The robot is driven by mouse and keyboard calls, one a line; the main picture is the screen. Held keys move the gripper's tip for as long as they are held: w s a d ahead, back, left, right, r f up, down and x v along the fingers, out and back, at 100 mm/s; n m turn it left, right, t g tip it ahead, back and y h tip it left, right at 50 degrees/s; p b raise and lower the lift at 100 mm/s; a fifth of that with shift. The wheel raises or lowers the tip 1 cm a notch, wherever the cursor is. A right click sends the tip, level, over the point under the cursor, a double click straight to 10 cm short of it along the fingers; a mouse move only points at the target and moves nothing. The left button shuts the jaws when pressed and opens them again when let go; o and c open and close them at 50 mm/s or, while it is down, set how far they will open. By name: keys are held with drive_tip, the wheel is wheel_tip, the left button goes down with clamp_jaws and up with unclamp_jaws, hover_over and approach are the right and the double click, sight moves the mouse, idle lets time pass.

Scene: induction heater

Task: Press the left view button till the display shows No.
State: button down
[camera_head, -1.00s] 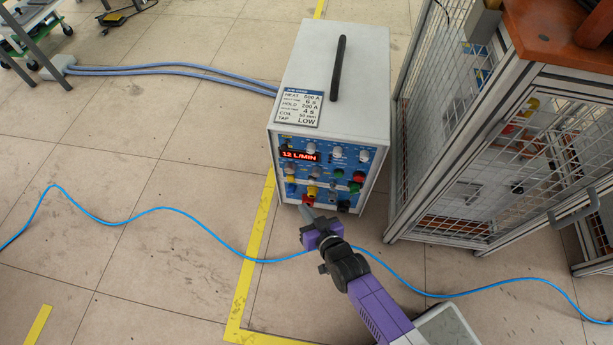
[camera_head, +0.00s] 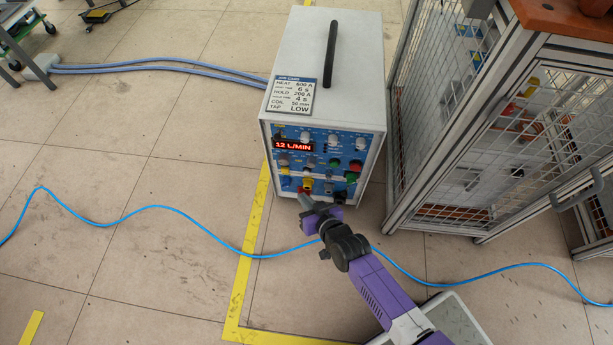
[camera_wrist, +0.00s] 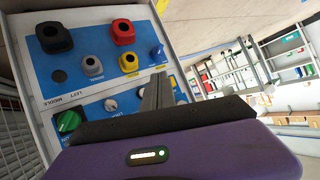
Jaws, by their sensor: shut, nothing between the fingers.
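The induction heater (camera_head: 325,60) is a pale box with a blue front panel; the panel also fills much of the wrist view (camera_wrist: 75,78). Its red display (camera_head: 293,146) reads 12 L/MIN. Several small buttons and knobs sit around and below the display; I cannot tell which is the left view button. My gripper (camera_head: 304,200) is shut and empty, in front of the panel's lower edge. In the wrist view its fingers (camera_wrist: 158,90) point at the panel and cover part of it, beside a yellow connector (camera_wrist: 129,62). I cannot tell whether they touch anything.
A settings card (camera_head: 291,96) lies on the heater's top, beside a black handle (camera_head: 331,54). A mesh cage (camera_head: 460,130) stands close on the right. A blue cable (camera_head: 160,208) crosses the floor. Open floor lies to the left.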

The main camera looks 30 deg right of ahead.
sight(307, 172)
drive_tip(key=shift+w+d+b, duration=0.75)
drive_tip(key=shift+w+b, duration=0.1)
drive_tip(key=shift+w, duration=0.2)
drive_tip(key=shift+w+d+b, duration=0.75)
drive_tip(key=shift+w+b, duration=0.05)
drive_tip(key=shift+w, duration=0.2)
drive_tip(key=shift+w+d, duration=0.1)
drive_tip(key=shift+w, duration=0.05)
idle(0.5)
drive_tip(key=shift+w+d+b, duration=0.15)
drive_tip(key=shift+b, duration=0.2)
drive_tip(key=shift+w+d+b, duration=0.25)
drive_tip(key=shift+w+b, duration=0.05)
drive_tip(key=shift+w, duration=0.1)
idle(0.5)
idle(0.4)
drive_tip(key=shift+s+a+p, duration=0.5)
drive_tip(key=shift+s+p, duration=0.2)
